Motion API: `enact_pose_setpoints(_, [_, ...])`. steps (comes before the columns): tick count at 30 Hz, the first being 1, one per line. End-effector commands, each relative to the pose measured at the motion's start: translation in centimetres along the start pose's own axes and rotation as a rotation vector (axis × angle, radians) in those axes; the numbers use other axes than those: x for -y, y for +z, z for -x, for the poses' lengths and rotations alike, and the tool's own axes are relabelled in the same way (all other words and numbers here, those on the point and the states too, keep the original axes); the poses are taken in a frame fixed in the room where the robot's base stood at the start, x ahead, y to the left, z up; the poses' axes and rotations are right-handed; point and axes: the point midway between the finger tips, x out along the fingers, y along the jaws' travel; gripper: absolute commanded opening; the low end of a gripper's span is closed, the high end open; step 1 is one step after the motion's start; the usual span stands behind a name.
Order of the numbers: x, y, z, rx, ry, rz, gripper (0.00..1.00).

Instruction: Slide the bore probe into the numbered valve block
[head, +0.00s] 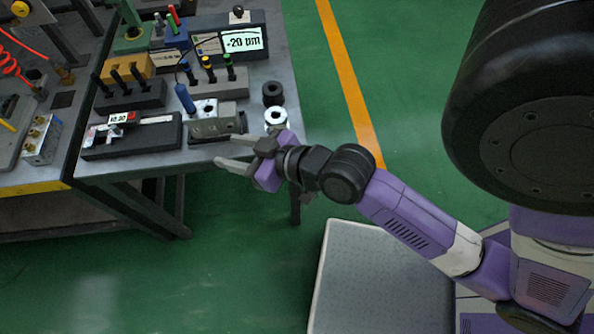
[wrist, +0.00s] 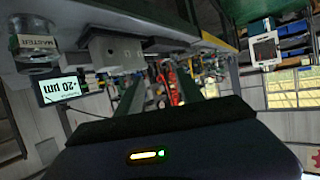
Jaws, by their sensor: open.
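No number is readable on either block, so I cannot tell which is the numbered valve block. My gripper (head: 226,150) is open and empty just off the table's front edge, close to the grey block. In the wrist view, its two fingers (wrist: 163,92) are apart, and a grey block (wrist: 116,50) shows to their left. The probe's tip is hidden.
A display (head: 241,41) reads 20 µm. A silver ring (head: 276,117) and a black ring (head: 273,92) stand on the right. A black tray (head: 133,140) with a caliper lies at the left; racks of plugs (head: 218,80) stand behind.

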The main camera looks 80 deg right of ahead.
Motion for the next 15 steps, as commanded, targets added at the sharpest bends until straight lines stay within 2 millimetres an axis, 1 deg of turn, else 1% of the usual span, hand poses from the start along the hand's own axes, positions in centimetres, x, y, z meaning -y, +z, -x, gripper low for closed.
enact_pose_setpoints(1, [1.1, 1.4, 1.6, 0.007, -0.011, 0.009, 0.45])
enact_pose_setpoints(5, [3.0, 3.4, 5.8, -0.016, -0.039, 0.036, 0.45])
enact_pose_setpoints(6, [3.5, 3.7, 7.1, -0.026, -0.053, 0.045, 0.45])
enact_pose_setpoints(8, [4.4, 4.1, 9.2, -0.041, -0.078, 0.060, 0.45])
enact_pose_setpoints(9, [4.9, 4.2, 10.5, -0.052, -0.096, 0.069, 0.45])
enact_pose_setpoints(12, [5.8, 4.3, 13.5, -0.075, -0.142, 0.086, 0.45])
enact_pose_setpoints(15, [6.6, 4.2, 15.6, -0.094, -0.180, 0.097, 0.45])
